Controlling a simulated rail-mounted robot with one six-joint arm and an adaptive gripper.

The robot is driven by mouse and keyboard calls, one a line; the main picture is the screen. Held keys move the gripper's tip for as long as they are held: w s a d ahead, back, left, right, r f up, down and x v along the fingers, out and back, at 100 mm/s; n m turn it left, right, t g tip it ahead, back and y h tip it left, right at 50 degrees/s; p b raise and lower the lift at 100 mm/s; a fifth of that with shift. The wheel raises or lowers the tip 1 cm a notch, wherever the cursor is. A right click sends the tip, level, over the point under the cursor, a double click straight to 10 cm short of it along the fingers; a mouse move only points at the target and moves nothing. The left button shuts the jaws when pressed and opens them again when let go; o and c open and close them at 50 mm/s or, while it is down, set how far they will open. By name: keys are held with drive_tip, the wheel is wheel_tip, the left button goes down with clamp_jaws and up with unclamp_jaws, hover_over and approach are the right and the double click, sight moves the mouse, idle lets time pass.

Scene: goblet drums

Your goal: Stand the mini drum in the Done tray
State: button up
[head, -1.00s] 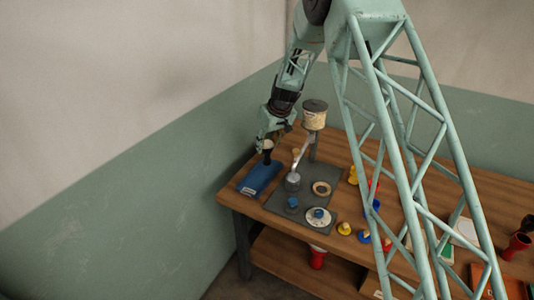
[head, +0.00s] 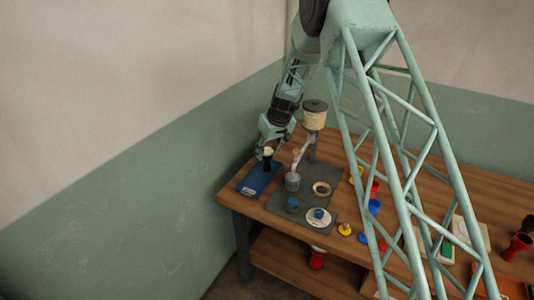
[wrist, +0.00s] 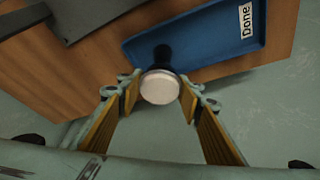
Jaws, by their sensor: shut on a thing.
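The mini drum (wrist: 160,87) has a pale round head and a dark body. My gripper (wrist: 160,92) is shut on it, one finger on each side of the head. In the head view the drum (head: 267,153) is upright over the blue Done tray (head: 254,189), below my gripper (head: 267,145). I cannot tell whether its foot touches the tray floor. The tray (wrist: 205,58) also shows in the wrist view, with a white "Done" label at its right side. The drum's dark lower part points into the tray; its foot is partly hidden behind the head.
A grey mat (head: 283,205) lies right of the tray with a metal stand, a ring (head: 321,188) and a white dial (head: 319,217). Colourful small parts and red cups are farther right. The table edge is close to the tray.

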drive_tip(key=shift+f, duration=0.15)
drive_tip(key=o, duration=0.9)
drive_tip(key=shift+r, duration=0.25)
drive_tip(key=shift+d+r, duration=0.1)
drive_tip(key=shift+r, duration=0.2)
drive_tip(key=shift+s+p+v, duration=0.2)
drive_tip(key=shift+p+v, duration=0.2)
drive_tip(key=shift+v, duration=5.25)
